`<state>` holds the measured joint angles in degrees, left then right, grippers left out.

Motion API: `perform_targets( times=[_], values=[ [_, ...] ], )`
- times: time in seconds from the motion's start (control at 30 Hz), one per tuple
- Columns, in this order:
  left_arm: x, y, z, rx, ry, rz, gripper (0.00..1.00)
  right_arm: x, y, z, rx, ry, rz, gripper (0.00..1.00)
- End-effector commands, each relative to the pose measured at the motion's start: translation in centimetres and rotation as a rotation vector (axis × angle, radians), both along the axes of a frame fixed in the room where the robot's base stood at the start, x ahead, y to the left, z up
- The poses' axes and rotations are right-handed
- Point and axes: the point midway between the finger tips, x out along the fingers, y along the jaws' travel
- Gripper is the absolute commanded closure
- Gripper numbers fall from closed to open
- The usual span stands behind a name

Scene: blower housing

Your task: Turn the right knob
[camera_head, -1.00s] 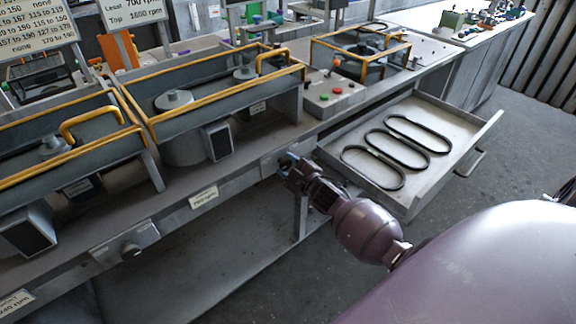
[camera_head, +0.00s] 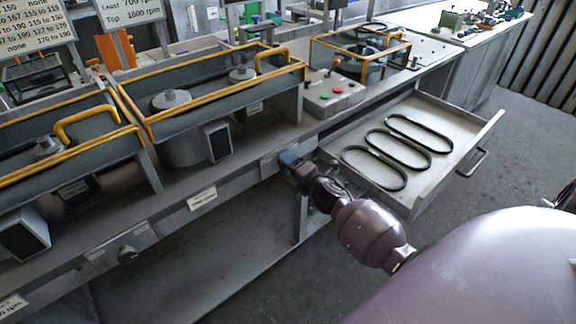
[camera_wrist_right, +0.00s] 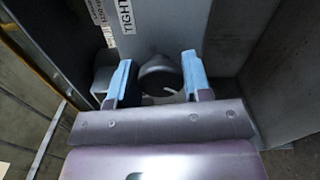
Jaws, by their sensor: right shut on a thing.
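In the head view my right gripper (camera_head: 288,160) is at the bench's front rail, beside the open drawer, and hides this knob. Another knob (camera_head: 128,254) sits on the same rail farther left. My left gripper is not in view.
An open drawer (camera_head: 425,190) with three dark belts juts out just right of my right gripper. Yellow-railed guards (camera_head: 215,95) and a button box (camera_head: 335,97) stand on the bench above. The floor in front of the bench is clear.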

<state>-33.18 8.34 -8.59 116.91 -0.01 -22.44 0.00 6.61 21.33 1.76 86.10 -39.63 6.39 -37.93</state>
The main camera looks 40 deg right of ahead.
Motion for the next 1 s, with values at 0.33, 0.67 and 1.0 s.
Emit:
perform_targets(
  times=[0.33,0.67,1.0],
  values=[
    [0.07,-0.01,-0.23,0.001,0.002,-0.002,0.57,-0.04,0.02,-0.04,-0.108,-0.007,0.001,0.78],
    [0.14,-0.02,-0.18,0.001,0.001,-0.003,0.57,-0.03,0.04,-0.01,-0.12,-0.008,0.001,0.78],
    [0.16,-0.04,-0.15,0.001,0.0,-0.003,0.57,-0.02,0.03,0.01,-0.119,-0.008,0.001,0.29]
  ],
)
